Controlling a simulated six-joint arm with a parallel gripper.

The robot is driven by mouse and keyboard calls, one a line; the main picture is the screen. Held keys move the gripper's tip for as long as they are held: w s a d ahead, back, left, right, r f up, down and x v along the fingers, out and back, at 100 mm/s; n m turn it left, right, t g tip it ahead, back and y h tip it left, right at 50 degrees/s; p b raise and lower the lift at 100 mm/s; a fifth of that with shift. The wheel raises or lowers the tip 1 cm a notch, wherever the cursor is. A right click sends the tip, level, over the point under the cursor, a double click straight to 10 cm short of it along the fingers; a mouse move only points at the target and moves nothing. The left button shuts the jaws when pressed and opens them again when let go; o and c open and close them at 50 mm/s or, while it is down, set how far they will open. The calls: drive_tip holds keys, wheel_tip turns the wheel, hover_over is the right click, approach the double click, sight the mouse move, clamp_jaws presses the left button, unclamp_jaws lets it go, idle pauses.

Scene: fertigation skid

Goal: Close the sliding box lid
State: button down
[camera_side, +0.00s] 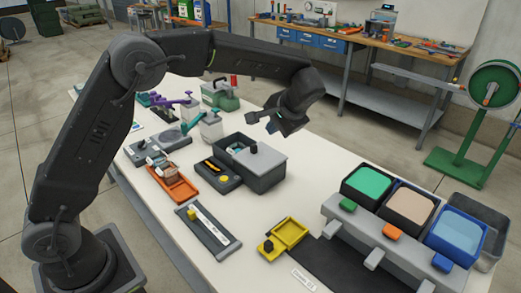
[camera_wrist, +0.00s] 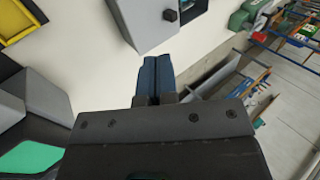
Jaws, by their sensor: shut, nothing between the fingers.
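The dark grey box (camera_side: 264,181) stands on the white table in the side view. Its light grey sliding lid (camera_side: 266,162) with a black knob (camera_side: 253,148) covers the right part. The left part is open, and something pale teal shows inside. In the wrist view the lid (camera_wrist: 140,28) and knob (camera_wrist: 170,15) are at the top, cut off by the frame. My gripper (camera_side: 272,127) is above the table, just up and right of the knob in the side view. Its blue fingers (camera_wrist: 157,72) are together and empty, pointing toward the lid edge. I cannot tell whether they touch it.
A black tray with a yellow knob (camera_side: 223,179) sits left of the box, beside an orange tray (camera_side: 184,190). A yellow open box (camera_side: 291,232) is in front. Bins with green, beige and blue contents (camera_side: 368,183) stand at right. Table between box and bins is clear.

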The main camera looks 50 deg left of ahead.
sight(255, 151)
drive_tip(key=w+f+y, duration=0.2)
drive_tip(key=w+f, duration=0.3)
drive_tip(key=f, duration=0.3)
drive_tip(key=shift+g, duration=0.3)
drive_tip(key=x, duration=0.9)
drive_tip(key=shift+f, duration=0.35)
drive_tip(key=a, duration=0.3)
drive_tip(key=shift+a, duration=0.5)
drive_tip(key=a, duration=1.3)
drive_tip(key=shift+a, duration=0.25)
